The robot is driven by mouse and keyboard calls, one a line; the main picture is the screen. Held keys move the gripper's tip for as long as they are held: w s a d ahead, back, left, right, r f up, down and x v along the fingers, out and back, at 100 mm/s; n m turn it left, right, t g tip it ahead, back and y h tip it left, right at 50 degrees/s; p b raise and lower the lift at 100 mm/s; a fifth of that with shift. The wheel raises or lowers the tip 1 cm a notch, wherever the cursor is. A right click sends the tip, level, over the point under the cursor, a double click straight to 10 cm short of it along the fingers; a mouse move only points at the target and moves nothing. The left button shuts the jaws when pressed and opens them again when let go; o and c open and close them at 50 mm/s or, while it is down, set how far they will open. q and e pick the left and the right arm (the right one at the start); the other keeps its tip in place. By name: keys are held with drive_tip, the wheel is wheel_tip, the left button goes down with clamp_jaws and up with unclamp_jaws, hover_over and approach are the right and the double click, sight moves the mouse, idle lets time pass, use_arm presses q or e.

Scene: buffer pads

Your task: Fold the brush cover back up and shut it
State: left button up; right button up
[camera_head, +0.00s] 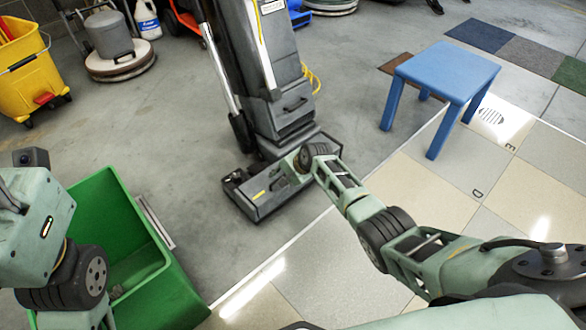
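An upright grey floor machine (272,70) stands in the middle of the camera_head view. Its low dark brush head (262,202) sits on the floor at its foot, with a yellow label on top. I cannot make out a separate brush cover or how far it stands open. My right arm reaches in from the lower right. My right gripper (295,165) is at the top of the brush head, close to or touching it. Its fingers are largely hidden behind the wrist, so its opening is unclear. My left arm is at the left edge; its fingers are not visible.
A green bin (178,296) stands at lower left, beside my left arm. A blue stool (448,72) is at right. A yellow bucket (28,62) and a round floor polisher (120,62) stand at back left. Grey floor left of the machine is clear.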

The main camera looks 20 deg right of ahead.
drive_tip(key=v, duration=0.8)
drive_tip(key=shift+r, duration=0.2)
idle(0.3)
